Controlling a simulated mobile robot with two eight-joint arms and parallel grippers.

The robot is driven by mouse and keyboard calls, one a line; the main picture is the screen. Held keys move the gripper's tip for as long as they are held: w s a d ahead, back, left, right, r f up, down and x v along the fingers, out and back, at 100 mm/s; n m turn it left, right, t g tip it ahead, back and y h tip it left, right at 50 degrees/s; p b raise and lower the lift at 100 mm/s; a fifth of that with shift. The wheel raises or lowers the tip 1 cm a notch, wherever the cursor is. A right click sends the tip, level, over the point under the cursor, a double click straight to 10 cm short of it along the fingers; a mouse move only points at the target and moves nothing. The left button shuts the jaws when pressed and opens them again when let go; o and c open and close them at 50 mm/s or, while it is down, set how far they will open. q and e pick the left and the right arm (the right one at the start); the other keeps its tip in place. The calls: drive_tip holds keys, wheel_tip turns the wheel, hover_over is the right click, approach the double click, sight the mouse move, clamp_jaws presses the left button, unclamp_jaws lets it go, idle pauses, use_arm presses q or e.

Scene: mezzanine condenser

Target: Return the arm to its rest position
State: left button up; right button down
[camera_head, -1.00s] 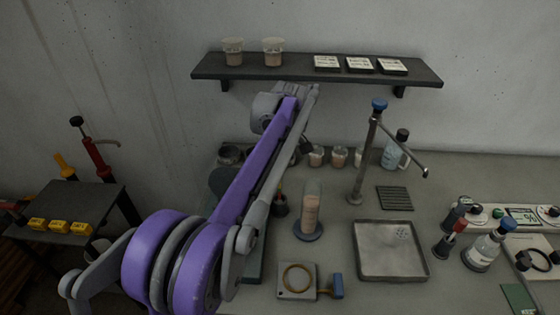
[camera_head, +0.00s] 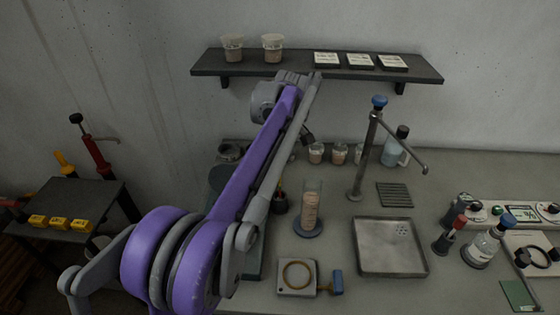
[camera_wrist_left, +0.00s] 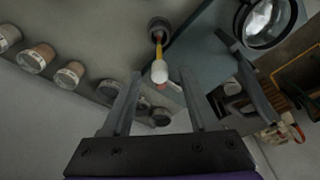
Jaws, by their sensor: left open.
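My left arm (camera_head: 255,165), purple and grey, comes in from the lower left and reaches up over the bench toward the shelf. In the left wrist view my left gripper (camera_wrist_left: 160,73) is open, with its two grey fingers apart and nothing held between them. Beyond the fingers is a dark round holder (camera_wrist_left: 159,27) with a yellow stick and a white-tipped tool in it. In the head view the arm hides most of this gripper. My right arm is not in view.
A wall shelf (camera_head: 425,74) with cups and boxes is close behind the arm's upper end. On the bench (camera_head: 350,295) stand a glass cylinder (camera_head: 311,205), a metal stand (camera_head: 362,165), a tray (camera_head: 422,271) and several small cups. A side table (camera_head: 92,195) stands left.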

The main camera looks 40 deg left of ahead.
use_arm(q)
wheel_tip(320, 180, up, 9)
drive_tip(key=d, duration=0.1)
drive_tip(key=s+d+f+m+t, duration=0.1)
drive_tip(key=s+d+f+m, duration=0.4)
drive_tip(key=s+d+f, duration=0.1)
drive_tip(key=s+d+f+m+t+h, duration=0.1)
drive_tip(key=s+d+f+m+t, duration=0.1)
drive_tip(key=s+d+f+m, duration=0.3)
drive_tip(key=s+d+f+m+t+p, duration=0.1)
drive_tip(key=s+d+f+m, duration=0.4)
drive_tip(key=s+f, duration=0.5)
drive_tip(key=shift+s+d+f+t+h, duration=0.15)
drive_tip(key=shift+s+d+t+h, duration=0.15)
drive_tip(key=shift+d, duration=0.2)
drive_tip(key=shift+s+d+f+t+h, duration=0.1)
drive_tip(key=shift+s+d+f+t, duration=0.05)
drive_tip(key=shift+d+t, duration=0.3)
